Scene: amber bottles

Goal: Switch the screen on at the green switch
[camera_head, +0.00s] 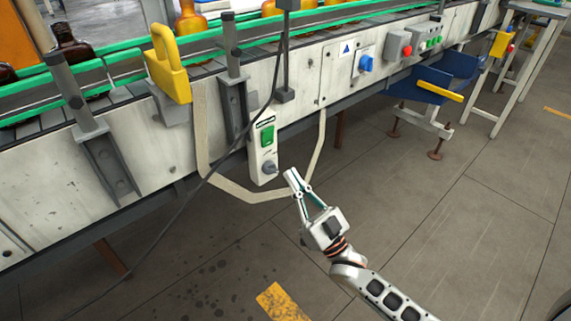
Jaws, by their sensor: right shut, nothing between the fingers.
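The green switch (267,134) sits on the upper part of a small pale control box (263,157) fixed to the conveyor's side. A grey knob (270,168) is below it on the same box. My right gripper (293,183) is shut and empty. In the picture its fingertips are just below and to the right of the box, apart from the green switch. No screen can be made out in this view. My left gripper is not in view.
The conveyor (140,136) with green rails carries amber bottles (190,22). A black cable hangs in front of its side, left of the box. A blue knob (366,63) and a red button (407,50) are farther right.

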